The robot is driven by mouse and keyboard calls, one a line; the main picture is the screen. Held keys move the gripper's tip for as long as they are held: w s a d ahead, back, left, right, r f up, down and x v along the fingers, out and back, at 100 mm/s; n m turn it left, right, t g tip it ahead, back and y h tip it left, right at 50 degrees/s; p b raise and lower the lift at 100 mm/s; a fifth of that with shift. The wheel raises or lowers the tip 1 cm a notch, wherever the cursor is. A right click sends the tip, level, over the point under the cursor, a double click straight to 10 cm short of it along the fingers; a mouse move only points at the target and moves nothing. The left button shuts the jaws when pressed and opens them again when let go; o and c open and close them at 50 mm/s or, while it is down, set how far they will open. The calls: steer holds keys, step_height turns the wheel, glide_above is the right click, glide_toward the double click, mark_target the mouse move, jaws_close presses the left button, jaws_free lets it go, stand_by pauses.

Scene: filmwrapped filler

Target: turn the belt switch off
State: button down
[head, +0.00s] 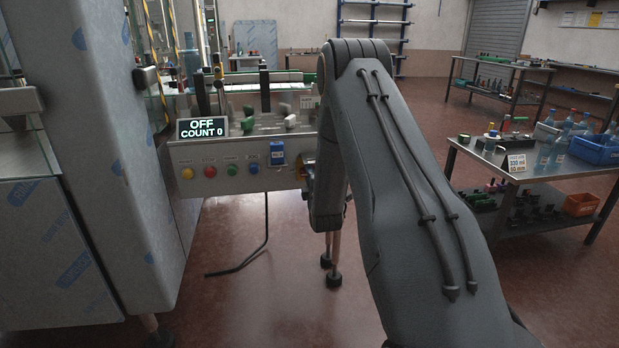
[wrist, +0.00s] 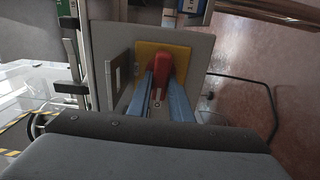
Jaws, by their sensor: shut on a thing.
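In the wrist view, a red switch handle (wrist: 174,62) sits on a yellow plate (wrist: 148,61) fixed to a grey panel (wrist: 201,44). My gripper (wrist: 172,80) has its two blue-grey fingers on either side of the red handle, shut on it. In the head view my arm hides the gripper and the switch handle. The display (head: 202,128) on the machine reads "OFF" and "COUNT 0".
The machine's front panel (head: 230,172) carries several coloured buttons and a blue tag (head: 277,152). A black cable (head: 250,260) hangs to the floor. A bench (head: 520,175) with bottles and a blue crate (head: 596,150) stands at right. Floor between is clear.

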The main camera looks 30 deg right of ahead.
steer(key=shift+n, duration=0.3)
steer(key=c, duration=1.6)
jaws_free()
steer(key=shift+s, duration=0.1)
steer(key=v, duration=0.7)
steer(key=shift+s+a, duration=0.15)
steer(key=shift+s, duration=0.2)
